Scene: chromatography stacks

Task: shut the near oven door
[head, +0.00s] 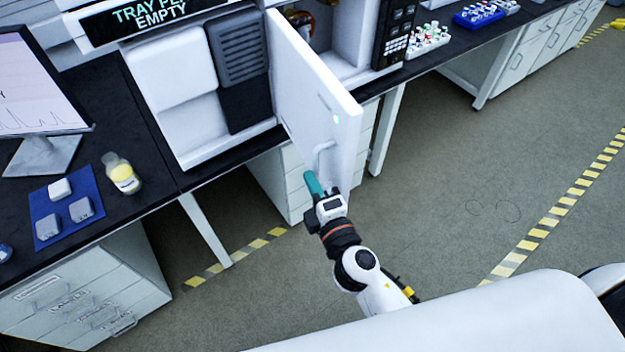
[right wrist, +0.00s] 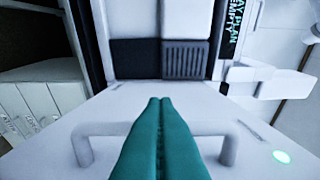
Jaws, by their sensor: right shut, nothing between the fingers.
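The near oven door (head: 312,85) is a white panel that stands wide open, swung out from the white cabinet towards me. A white bar handle (head: 318,160) is on its face near the outer lower edge, with a small green light above it. My right gripper (head: 313,183) has teal fingers, pressed together and empty, beside the handle. In the right wrist view the fingers (right wrist: 160,105) cross in front of the middle of the handle bar (right wrist: 100,129); I cannot tell whether they touch it. My left gripper is not in view.
The white cabinet (head: 165,75) with a dark vented panel is left of the door. The dark bench (head: 150,175) holds a monitor (head: 40,105), a yellow-filled jar (head: 122,175) and a blue mat (head: 62,228). Vial racks (head: 428,40) stand at the right. Floor right of the door is clear.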

